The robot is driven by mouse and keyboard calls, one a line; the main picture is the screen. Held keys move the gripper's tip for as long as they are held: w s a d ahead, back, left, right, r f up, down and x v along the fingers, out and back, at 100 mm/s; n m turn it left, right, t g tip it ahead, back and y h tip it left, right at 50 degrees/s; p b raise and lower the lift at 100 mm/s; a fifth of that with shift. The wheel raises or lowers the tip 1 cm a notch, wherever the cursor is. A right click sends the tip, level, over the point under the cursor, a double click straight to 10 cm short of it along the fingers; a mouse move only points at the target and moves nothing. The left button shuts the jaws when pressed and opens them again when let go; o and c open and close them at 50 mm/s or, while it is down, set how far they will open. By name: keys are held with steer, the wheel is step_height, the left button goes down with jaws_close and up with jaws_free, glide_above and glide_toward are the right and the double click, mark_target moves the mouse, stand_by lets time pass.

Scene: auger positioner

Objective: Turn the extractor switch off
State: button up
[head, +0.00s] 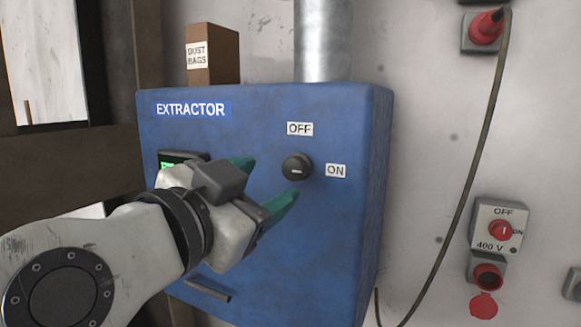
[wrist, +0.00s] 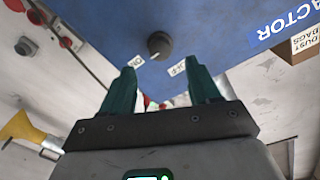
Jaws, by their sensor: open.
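The extractor switch is a round black knob (head: 297,167) on the front of the blue extractor box (head: 255,120). Its OFF label (head: 300,128) is above it and its ON label (head: 335,170) to its right. In the wrist view the knob (wrist: 160,45) shows a white mark on the side of the ON label (wrist: 135,61); the OFF label (wrist: 177,68) is on the other side. My gripper (head: 268,180) is open and empty, its green fingers apart, pointing at the knob from the left. In the wrist view the knob lies beyond the fingertips (wrist: 162,70), apart from them.
A handle (head: 208,290) sits low on the box. A dust bags carton (head: 212,55) and metal duct (head: 323,40) are on top. A separate 400 V switch (head: 500,230) and hanging cable (head: 470,170) are on the right wall.

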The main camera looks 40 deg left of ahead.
mark_target(290, 171)
steer(key=w, duration=0.3)
steer(key=w+a+p, duration=0.1)
steer(key=w, duration=0.2)
steer(key=shift+w+a, duration=0.2)
steer(key=shift+c, duration=0.3)
steer(key=c, duration=1)
